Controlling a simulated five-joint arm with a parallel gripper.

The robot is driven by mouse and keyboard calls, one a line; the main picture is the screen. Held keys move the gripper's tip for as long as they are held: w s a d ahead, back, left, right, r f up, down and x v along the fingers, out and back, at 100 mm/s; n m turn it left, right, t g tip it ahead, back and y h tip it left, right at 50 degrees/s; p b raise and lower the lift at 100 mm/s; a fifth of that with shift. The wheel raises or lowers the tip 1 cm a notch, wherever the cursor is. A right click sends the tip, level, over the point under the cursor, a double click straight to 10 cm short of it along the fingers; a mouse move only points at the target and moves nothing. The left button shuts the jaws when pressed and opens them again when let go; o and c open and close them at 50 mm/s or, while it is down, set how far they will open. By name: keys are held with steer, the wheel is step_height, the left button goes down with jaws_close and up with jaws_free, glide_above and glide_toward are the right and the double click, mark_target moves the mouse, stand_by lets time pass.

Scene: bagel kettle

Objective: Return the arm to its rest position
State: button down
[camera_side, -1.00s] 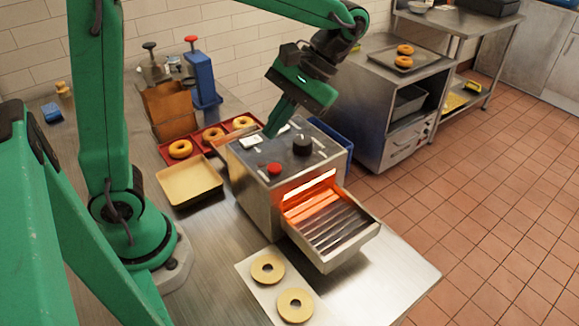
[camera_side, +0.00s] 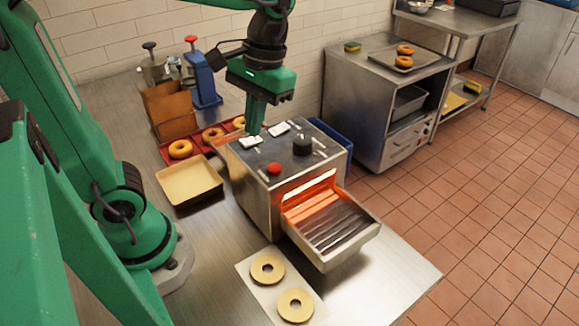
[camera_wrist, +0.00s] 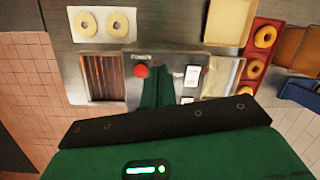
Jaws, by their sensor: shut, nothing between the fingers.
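My gripper (camera_side: 256,122) is green and points down, shut and empty, over the back left of the steel machine's top in the side view. In the wrist view its fingers (camera_wrist: 157,88) hang over the machine's top between the red button and the white switches. The machine (camera_side: 258,185) has a red button (camera_side: 274,168), a black knob (camera_side: 302,146) and white rocker switches (camera_side: 279,128). I cannot tell whether the fingertips touch the top. A glowing orange slot opens onto a ridged tray (camera_side: 335,222) at its front right.
Two pale rings (camera_side: 267,269) lie on a white board in front. A beige tray (camera_side: 187,181) and a red tray (camera_side: 166,150) with bagels stand left of the machine. A blue dispenser (camera_side: 203,80) and brown holder (camera_side: 172,112) stand behind. The table's front right is clear.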

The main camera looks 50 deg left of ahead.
steer(key=shift+s+a+f+m+t, duration=0.1)
steer(key=shift+s+a+m+t, duration=0.45)
steer(key=shift+t, duration=0.8)
steer(key=shift+s+a+f+m+t, duration=0.1)
steer(key=shift+s+a+m+t, duration=0.5)
steer(key=shift+t, duration=0.7)
steer(key=shift+s+a+f+m+t, duration=0.1)
steer(key=shift+s+a+m+t, duration=0.15)
steer(key=shift+a+m+t, duration=0.75)
steer(key=shift+d+n+t, duration=0.3)
steer(key=shift+n+t, duration=0.05)
steer(key=shift+n, duration=0.2)
